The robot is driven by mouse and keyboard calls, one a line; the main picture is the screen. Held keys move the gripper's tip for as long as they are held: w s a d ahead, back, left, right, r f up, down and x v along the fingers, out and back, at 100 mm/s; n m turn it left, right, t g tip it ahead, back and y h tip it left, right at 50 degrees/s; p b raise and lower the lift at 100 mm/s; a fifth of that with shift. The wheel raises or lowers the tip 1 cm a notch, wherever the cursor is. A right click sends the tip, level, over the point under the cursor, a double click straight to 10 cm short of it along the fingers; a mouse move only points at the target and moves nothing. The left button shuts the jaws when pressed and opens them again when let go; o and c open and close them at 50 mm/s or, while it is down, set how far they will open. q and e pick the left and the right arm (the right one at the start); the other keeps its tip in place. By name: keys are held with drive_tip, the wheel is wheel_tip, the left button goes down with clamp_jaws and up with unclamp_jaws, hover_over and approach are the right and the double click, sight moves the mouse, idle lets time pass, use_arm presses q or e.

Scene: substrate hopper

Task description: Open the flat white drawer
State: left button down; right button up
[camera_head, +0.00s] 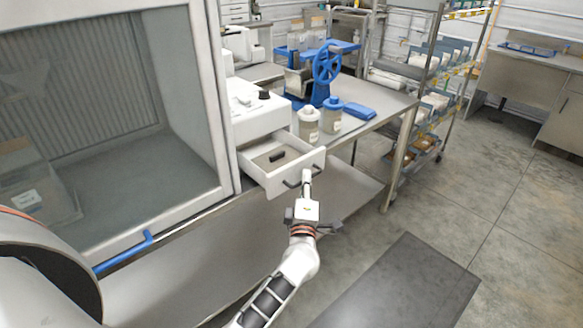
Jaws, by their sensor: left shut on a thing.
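The flat white drawer (262,174) is pulled out from the white bench unit (258,115), so its inside shows. A small dark object (277,157) lies in it. The dark drawer handle (292,184) is on its front face. My left gripper (305,181) is at the drawer front, shut on the handle; its fingertips are small in the picture and partly hide the handle. My right gripper is not in view.
A glass-fronted cabinet (226,130) stands close on the left. Two jars with white (309,124) and blue (332,115) lids stand on the bench behind the drawer. The floor (440,210) to the right is open, with a dark mat (405,285).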

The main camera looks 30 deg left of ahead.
use_arm(q)
drive_tip(key=shift+s+d, duration=0.35)
drive_tip(key=shift+d, duration=0.55)
drive_tip(key=shift+s+d, duration=0.35)
drive_tip(key=shift+d, duration=0.55)
drive_tip(key=c, duration=2.2)
unclamp_jaws()
drive_tip(key=shift+o, duration=0.2)
drive_tip(key=v, duration=0.7)
drive_tip(key=shift+s, duration=0.3)
drive_tip(key=shift+d, duration=0.1)
